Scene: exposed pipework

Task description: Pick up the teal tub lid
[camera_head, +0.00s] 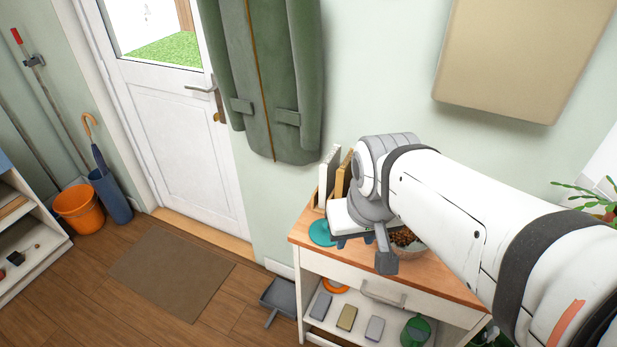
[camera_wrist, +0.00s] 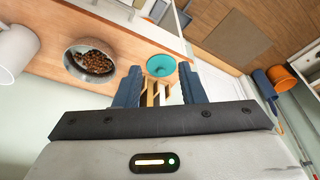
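The teal tub lid (camera_head: 321,233) lies on the wooden top of the white cabinet (camera_head: 300,236), near its left end. In the wrist view the round teal lid (camera_wrist: 161,65) shows between the tips of my two blue fingers, beyond them. My gripper (camera_wrist: 159,76) is open, with nothing between its fingers. In the head view my arm reaches in from the right, and my gripper (camera_head: 354,242) is just right of the lid, partly hidden by my wrist. I cannot tell the exact height of my fingers above the lid.
A bowl of brown pieces (camera_wrist: 90,60) stands on the cabinet top, with a white cup-like vessel (camera_wrist: 15,52) beyond it. Upright books (camera_head: 330,176) in a wooden holder stand behind the lid near the wall. A green coat (camera_head: 270,80) hangs above.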

